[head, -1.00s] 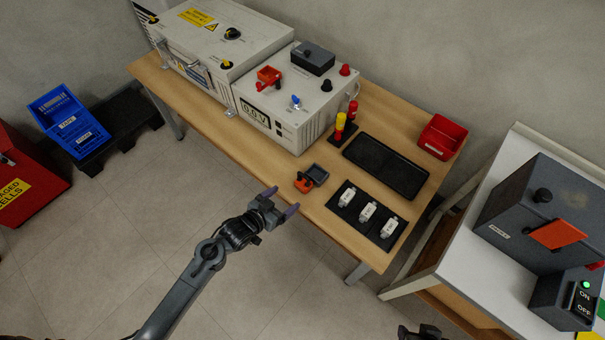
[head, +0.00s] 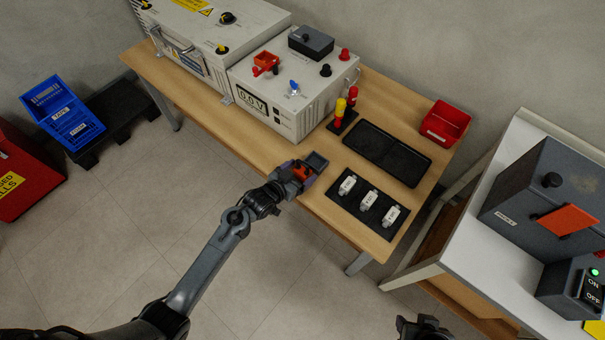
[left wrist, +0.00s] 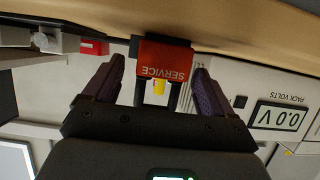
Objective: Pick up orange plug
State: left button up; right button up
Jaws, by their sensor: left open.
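The orange plug (head: 299,172) is on the near edge of the wooden table, next to a small dark grey holder (head: 316,161). In the left wrist view the plug (left wrist: 164,58) shows its "SERVICE" label upside down and dark prongs or legs. My left gripper (head: 304,174) is at the plug with its jaws open. Its purple-grey fingers stand on either side of the plug in the left wrist view, with gaps visible beside it. My right gripper (head: 420,328) shows only in part at the bottom edge of the head view, and its jaws cannot be made out.
White fuse-like parts lie on a black mat (head: 345,204) to the right. A black tray (head: 387,153), a red bin (head: 444,123) and a red-and-yellow tool stand (head: 342,122) are behind. A white power unit (head: 291,96) reading 0.0 V stands at the left.

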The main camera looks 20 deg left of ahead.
pick_arm(q)
jog(key=shift+x, duration=0.95)
jog(key=shift+a+r, duration=0.1)
jog(key=c, duration=1.1)
jog(key=shift+c, duration=1.1)
jog(key=shift+r, duration=0.1)
